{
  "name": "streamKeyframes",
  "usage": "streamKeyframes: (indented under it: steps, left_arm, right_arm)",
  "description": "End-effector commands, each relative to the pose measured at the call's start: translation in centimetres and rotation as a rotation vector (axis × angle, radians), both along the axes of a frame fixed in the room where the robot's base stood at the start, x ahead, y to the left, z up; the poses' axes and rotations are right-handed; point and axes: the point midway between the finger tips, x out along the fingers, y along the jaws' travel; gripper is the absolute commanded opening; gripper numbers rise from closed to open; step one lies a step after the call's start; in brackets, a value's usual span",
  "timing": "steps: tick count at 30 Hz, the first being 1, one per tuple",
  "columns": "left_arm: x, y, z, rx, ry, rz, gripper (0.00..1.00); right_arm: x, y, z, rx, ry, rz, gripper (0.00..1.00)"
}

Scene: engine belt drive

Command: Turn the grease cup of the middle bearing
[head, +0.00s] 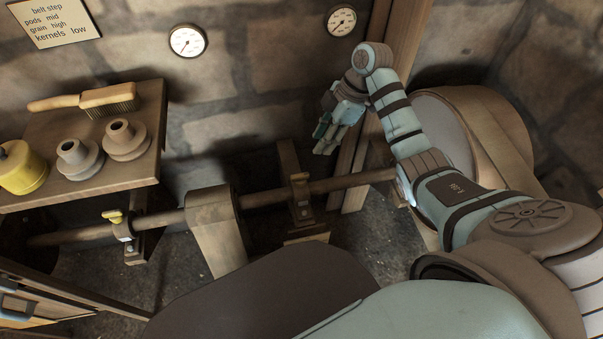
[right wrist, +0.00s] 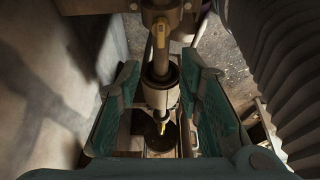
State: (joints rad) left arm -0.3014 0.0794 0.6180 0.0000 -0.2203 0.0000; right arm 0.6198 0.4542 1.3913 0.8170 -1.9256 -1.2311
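A shaft (head: 262,198) runs along the wall through bearings on stands. The middle bearing (head: 302,201) has a small brownish-orange grease cup (head: 299,177) on top. The left bearing (head: 123,231) carries a yellow cup (head: 112,216). My right gripper (head: 325,147) is above the shaft, a little to the right of and above the middle cup, apart from it. In the right wrist view, its teal fingers (right wrist: 162,65) are spread wide with nothing gripped. Between them show a dark shaft-like part and small yellow parts (right wrist: 161,34); I cannot tell which bearing they belong to. My left gripper is not in view.
A wooden shelf (head: 138,160) at left holds a brush (head: 108,97), two pulley-like parts and a yellow can (head: 21,168). A wooden block or pulley (head: 217,235) sits on the shaft. A wooden post (head: 362,155) and large drum (head: 475,135) stand right of the gripper.

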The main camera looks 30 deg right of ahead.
Motion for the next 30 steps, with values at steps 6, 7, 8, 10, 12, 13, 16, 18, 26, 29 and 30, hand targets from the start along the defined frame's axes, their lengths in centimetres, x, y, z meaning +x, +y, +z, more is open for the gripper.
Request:
streamKeyframes:
  steps: [6,7,8,10,12,13,16,18,26,29,30]
  left_arm:
    - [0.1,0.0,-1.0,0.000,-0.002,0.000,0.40]
    - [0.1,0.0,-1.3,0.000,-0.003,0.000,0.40]
    - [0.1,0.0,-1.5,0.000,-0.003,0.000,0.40]
    - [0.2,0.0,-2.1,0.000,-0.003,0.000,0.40]
    - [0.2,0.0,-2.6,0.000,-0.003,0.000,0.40]
    - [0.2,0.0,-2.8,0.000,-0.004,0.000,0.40]
    - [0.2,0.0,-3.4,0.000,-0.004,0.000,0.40]
    - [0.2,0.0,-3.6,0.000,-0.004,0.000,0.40]
    - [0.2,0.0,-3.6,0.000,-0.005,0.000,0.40]
    - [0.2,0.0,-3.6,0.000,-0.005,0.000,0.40]
    - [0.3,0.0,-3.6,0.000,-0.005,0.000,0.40]
  right_arm:
    - [0.3,1.4,-3.4,0.008,0.001,0.017,0.33]
    - [0.4,1.7,-4.2,0.009,0.002,0.017,0.33]
    - [0.4,2.1,-5.1,0.009,0.002,0.017,0.33]
    - [0.6,2.8,-7.1,0.009,0.002,0.015,0.33]
    - [0.8,3.5,-9.0,0.008,0.002,0.015,0.33]
    - [0.9,3.8,-9.7,0.009,0.002,0.014,0.33]
    - [1.1,4.5,-11.6,0.007,0.001,0.012,0.33]
    - [1.2,4.8,-12.4,0.005,0.000,0.012,0.33]
    - [1.3,5.1,-12.9,0.004,0.000,0.011,0.33]
    - [1.3,5.1,-12.9,0.004,0.000,0.011,0.27]
    - [1.3,5.1,-12.9,0.004,0.000,0.011,0.21]
